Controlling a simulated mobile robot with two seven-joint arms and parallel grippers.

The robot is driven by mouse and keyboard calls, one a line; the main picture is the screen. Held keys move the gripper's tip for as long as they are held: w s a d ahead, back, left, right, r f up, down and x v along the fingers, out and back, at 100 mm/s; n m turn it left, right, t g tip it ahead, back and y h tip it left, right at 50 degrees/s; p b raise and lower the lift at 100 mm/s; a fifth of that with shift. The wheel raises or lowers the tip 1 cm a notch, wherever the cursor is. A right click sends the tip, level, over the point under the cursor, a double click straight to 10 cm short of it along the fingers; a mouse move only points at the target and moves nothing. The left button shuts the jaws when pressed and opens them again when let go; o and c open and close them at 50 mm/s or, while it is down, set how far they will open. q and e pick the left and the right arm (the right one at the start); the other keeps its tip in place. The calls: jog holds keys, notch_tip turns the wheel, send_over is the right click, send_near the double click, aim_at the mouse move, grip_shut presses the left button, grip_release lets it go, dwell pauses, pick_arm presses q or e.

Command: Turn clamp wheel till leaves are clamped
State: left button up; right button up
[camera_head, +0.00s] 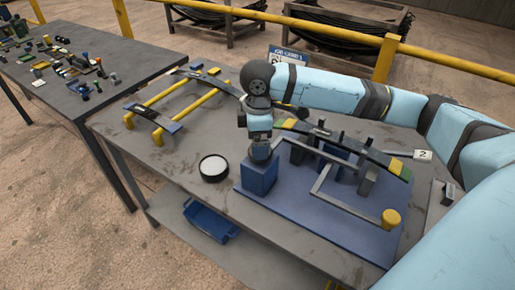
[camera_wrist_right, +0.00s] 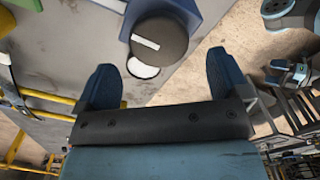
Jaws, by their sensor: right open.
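The clamp wheel (camera_wrist_right: 160,40) is a dark disc with a white stripe, next to the blue block (camera_head: 260,175) of the clamp fixture. My right gripper (camera_wrist_right: 163,72) is open, its two blue fingers apart, with the wheel framed between and beyond them. I cannot tell whether they touch it. In the head view my right gripper (camera_head: 261,148) is right above the block and hides most of the wheel. The leaves (camera_head: 345,142) form a dark curved bar with yellow-green bands, lying across the fixture's grey posts. My left gripper is not seen.
A round dark-rimmed, white-topped thing (camera_head: 213,168) stands left of the block. A grey arm with a yellow knob (camera_head: 390,218) is at the fixture's front right. A yellow-barred stand (camera_head: 180,108) is behind left. A table with small parts (camera_head: 85,75) stands further left.

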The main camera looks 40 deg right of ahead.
jog(key=shift+f, duration=1.8)
